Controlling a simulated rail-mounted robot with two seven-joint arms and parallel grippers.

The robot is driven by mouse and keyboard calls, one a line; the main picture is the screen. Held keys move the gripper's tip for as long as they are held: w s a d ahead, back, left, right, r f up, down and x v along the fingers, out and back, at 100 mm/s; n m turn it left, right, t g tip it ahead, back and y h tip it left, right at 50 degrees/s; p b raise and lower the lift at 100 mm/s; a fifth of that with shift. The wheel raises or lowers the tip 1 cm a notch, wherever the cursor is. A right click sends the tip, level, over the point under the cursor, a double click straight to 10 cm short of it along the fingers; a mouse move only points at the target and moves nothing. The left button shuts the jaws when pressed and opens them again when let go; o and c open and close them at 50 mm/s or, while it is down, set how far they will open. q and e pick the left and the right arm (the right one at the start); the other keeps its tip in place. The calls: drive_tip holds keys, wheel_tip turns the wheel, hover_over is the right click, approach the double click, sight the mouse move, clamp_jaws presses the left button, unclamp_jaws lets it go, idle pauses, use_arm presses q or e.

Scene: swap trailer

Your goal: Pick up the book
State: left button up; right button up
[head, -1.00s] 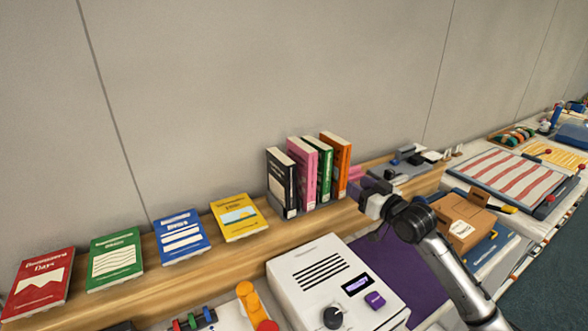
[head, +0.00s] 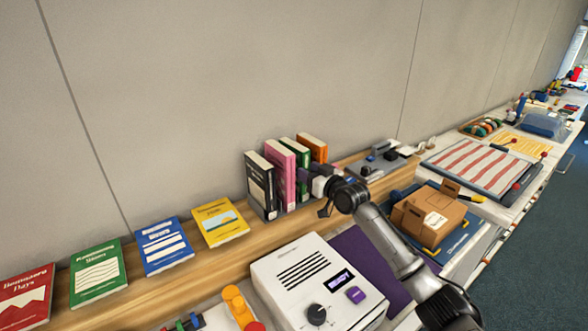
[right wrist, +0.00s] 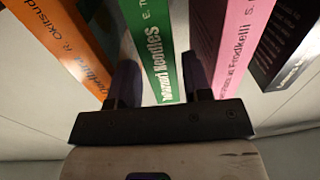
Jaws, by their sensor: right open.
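Several upright books stand in a row on the wooden shelf (head: 205,264): black (head: 261,185), pink (head: 281,170), green (head: 299,157) and orange (head: 313,146). My right gripper (head: 316,182) is at the right part of this row and partly hides the green and orange books. In the right wrist view, my open right gripper (right wrist: 160,82) has the spine of the green book (right wrist: 155,45) between its fingers. One finger is on the orange book's (right wrist: 62,40) side, the other on the pink book's (right wrist: 240,40) side. I cannot tell whether they touch the green book. My left gripper is not in view.
Red (head: 25,297), green, blue (head: 164,246) and yellow (head: 220,222) books lie along the shelf to the left. A white device (head: 290,258) with a knob stands in front. A cardboard box (head: 428,215) is right of my arm. The wall is close behind the row.

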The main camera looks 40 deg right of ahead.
sight(303, 166)
drive_tip(key=shift+w+a+r, duration=0.1)
drive_tip(key=shift+w+a, duration=0.05)
drive_tip(key=shift+w, duration=1.45)
clamp_jaws()
drive_tip(key=shift+r, duration=0.1)
